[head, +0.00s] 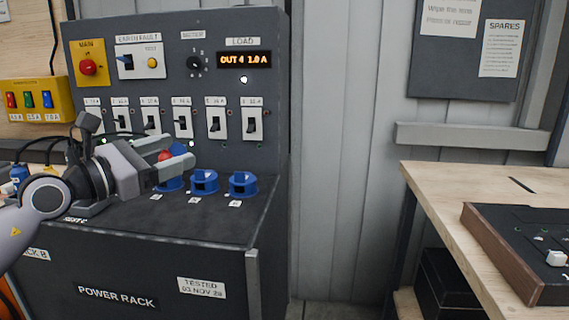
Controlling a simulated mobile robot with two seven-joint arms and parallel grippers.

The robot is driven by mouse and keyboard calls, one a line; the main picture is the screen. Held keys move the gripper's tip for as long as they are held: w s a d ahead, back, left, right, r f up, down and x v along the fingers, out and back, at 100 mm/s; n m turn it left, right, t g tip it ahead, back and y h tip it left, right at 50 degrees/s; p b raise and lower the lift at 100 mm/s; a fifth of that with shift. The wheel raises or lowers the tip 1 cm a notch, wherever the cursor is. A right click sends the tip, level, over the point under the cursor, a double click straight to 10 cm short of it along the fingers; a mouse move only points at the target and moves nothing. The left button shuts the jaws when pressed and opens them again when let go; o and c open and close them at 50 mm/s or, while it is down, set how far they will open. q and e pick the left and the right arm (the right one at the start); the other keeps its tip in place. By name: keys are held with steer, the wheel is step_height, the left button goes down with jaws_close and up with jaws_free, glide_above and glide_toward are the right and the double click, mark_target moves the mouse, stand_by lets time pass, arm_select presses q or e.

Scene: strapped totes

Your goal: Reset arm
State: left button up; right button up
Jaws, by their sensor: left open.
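My left gripper (184,159) is open in front of the lower part of the dark power rack panel (270,110). Its fingers point right, above the rack's ledge and near the blue round sockets. A patch of red shows between and behind the fingers; I cannot tell what it belongs to. My left arm comes in from the left edge and hides part of the ledge and the panel's lower left. My right gripper is not in view.
The panel carries a red main knob (88,67), a lit load display (244,60) and a row of switches (215,124). Blue sockets (242,184) stand on the ledge. A wooden bench (430,190) with a dark box (500,245) is at right. Bare floor shows between rack and bench.

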arm_select(q)
steer(key=s+d+f+n+t+y+p, duration=0.1)
steer(key=s+f+n+t+y+p, duration=0.3)
steer(key=f+n, duration=0.85)
steer(key=s+d+f+n+y+p, duration=0.1)
steer(key=s+f+n, duration=0.5)
steer(key=f+n, duration=0.7)
steer(key=s+a+f+n+g+y+p, duration=0.1)
steer(key=s+f+n+g+y, duration=0.1)
steer(key=s+f+n, duration=0.5)
steer(key=s+a+f+n+g+y+p, duration=0.1)
steer(key=s+f+n+g+y+p, duration=0.1)
steer(key=s+f+n+g, duration=0.3)
steer(key=s+f+n, duration=0.3)
steer(key=s+n, duration=0.4)
steer(key=s, duration=0.1)
steer(key=shift+s+n+g+y, duration=0.25)
steer(key=shift+n+g+y, duration=0.05)
steer(key=shift+n+y, duration=0.1)
steer(key=shift+f, duration=0.1)
